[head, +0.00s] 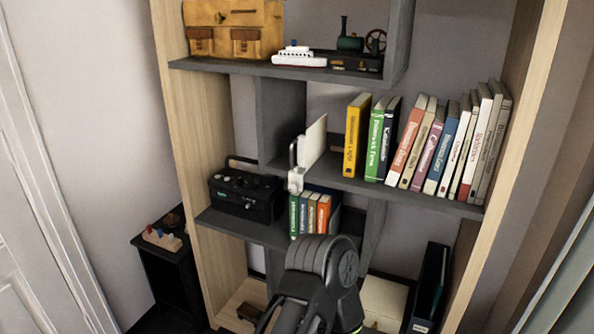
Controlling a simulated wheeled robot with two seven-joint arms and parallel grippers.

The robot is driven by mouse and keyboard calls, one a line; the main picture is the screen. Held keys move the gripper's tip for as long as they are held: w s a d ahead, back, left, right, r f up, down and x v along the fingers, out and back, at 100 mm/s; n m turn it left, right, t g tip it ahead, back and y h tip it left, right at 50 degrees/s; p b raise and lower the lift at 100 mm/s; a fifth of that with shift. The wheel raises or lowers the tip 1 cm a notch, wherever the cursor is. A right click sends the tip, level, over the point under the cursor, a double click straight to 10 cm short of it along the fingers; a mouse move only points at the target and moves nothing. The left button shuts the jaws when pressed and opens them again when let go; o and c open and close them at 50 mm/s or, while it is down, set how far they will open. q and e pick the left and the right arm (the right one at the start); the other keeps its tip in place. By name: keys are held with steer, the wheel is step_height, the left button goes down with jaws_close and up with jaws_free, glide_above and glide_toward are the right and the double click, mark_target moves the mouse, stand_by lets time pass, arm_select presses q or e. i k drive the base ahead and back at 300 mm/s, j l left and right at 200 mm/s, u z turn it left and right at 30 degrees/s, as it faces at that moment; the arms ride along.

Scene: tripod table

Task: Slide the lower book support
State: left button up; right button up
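A row of several short books (310,218), green, blue, brown and orange, stands on the lower shelf board (240,226). A grey upright piece (336,212) at their right end looks like the lower book support; my arm hides part of the area below it. A black arm of mine rises from the bottom middle, in front of the lower shelf. I cannot make out fingertips of either gripper.
A row of taller books (432,145) leans on the upper board. A black box with a handle (245,193) stands left of the short books. A black binder (430,287) stands at lower right. Wooden side panels (195,150) bound the shelf unit.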

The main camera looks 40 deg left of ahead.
mark_target(311, 147)
steer(key=i+j, duration=0.2)
steer(key=i, duration=0.25)
steer(key=u, duration=1.65)
